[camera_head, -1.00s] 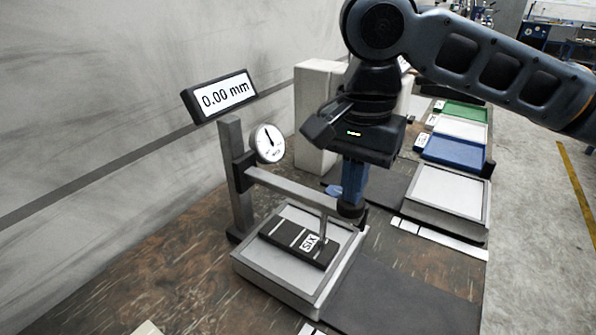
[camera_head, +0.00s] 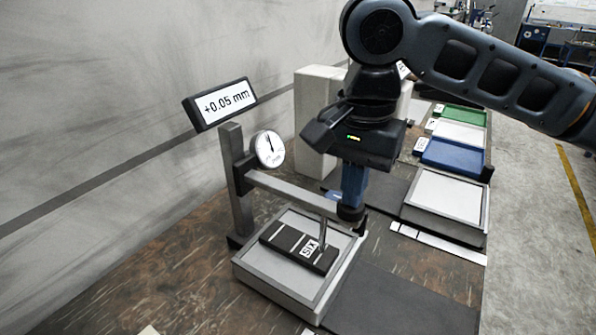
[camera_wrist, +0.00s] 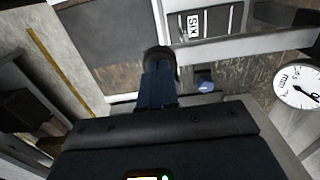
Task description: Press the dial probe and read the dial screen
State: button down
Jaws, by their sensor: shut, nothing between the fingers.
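The dial screen (camera_head: 222,102) on the post reads "+0.05 mm". The round dial gauge (camera_head: 268,149) hangs below it and also shows in the wrist view (camera_wrist: 298,87). The thin probe rod (camera_head: 323,232) reaches down from the horizontal bar (camera_head: 285,190) to the dark block marked "SIX" (camera_head: 290,243). The block lies on the grey platform (camera_head: 263,282); its "SIX" label shows in the wrist view (camera_wrist: 194,26). In the wrist view my fingertips (camera_wrist: 159,56) reach the bar's end; contact is hard to tell.
Green, white and blue trays (camera_head: 452,153) stand at the back right. A grey-framed pale plate (camera_head: 446,195) is in front of them. A dark mat (camera_head: 405,298) lies clear at the front right. White boxes (camera_head: 316,120) stand behind my arm.

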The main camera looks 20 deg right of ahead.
jog(key=shift+r+p, duration=2.2)
jog(key=shift+r, duration=0.15)
notch_tip(320, 180, up, 8)
jog(key=shift+f, duration=0.15)
